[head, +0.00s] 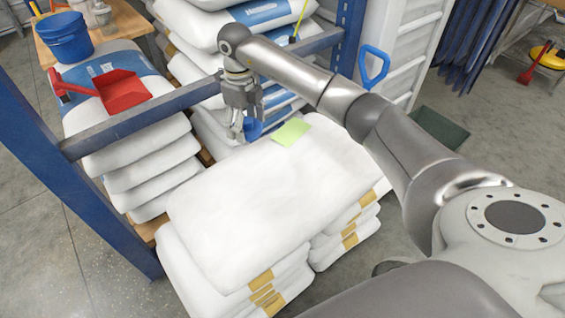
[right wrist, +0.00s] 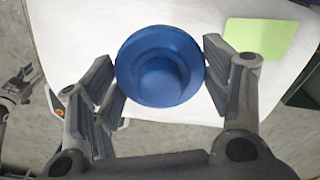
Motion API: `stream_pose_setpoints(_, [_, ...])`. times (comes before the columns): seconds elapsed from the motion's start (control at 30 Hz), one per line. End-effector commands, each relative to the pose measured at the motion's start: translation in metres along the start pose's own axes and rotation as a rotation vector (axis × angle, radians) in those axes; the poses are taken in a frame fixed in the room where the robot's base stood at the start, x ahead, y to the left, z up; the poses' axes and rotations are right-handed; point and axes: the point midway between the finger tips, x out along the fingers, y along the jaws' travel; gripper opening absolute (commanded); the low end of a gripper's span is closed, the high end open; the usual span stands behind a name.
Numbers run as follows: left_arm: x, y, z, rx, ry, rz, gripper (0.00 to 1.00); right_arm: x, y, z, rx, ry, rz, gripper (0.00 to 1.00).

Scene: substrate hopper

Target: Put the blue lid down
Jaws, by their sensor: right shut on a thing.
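The blue lid (right wrist: 160,66) is round with a raised rim and a recessed middle. My right gripper (head: 245,128) is shut on it, with a finger at each side of the rim in the right wrist view (right wrist: 160,70). In the head view the lid (head: 254,129) shows small below the fingers, at the far edge of the top white bag (head: 270,195), left of a green note (head: 291,133). I cannot tell whether it touches the bag. A grey jointed part at the left edge of the right wrist view looks like my left gripper (right wrist: 20,85); its fingers are unclear.
A blue rack beam (head: 150,118) crosses close to the left of my right gripper. Behind it, bags hold a red scoop (head: 122,91); a blue bucket (head: 64,38) stands farther back. The top bag's middle is clear.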

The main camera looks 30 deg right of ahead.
Motion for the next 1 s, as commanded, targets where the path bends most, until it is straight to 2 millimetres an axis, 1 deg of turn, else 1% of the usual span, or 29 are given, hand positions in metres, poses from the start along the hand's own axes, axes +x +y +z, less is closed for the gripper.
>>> stream_pose_setpoints(0.03, [0.000,0.000,0.000,0.000,0.000,0.000,0.40,0.005,-0.002,-0.011,0.001,0.002,-0.001,0.59])
stream_pose_setpoints(0.23, [0.001,0.000,0.000,0.000,0.001,0.000,0.40,0.024,-0.009,-0.052,-0.001,0.004,-0.001,0.59])
stream_pose_setpoints(0.4, [-0.002,0.000,-0.004,0.000,0.003,0.000,0.40,0.054,-0.012,-0.076,0.000,0.003,0.000,0.59])
stream_pose_setpoints(0.5, [-0.005,0.000,-0.007,-0.001,0.008,-0.001,0.40,0.067,-0.014,-0.087,-0.001,0.002,-0.001,0.59])
stream_pose_setpoints(0.77, [-0.007,-0.001,-0.008,-0.001,0.006,-0.001,0.40,0.080,-0.015,-0.097,-0.003,0.000,0.000,0.59])
stream_pose_setpoints(0.87, [-0.006,-0.001,-0.008,-0.001,0.002,-0.002,0.40,0.092,-0.015,-0.100,-0.003,0.002,0.002,0.59])
stream_pose_setpoints(1.0, [-0.013,-0.001,-0.011,-0.002,0.006,-0.001,0.40,0.111,-0.015,-0.100,-0.002,0.000,0.001,0.59])
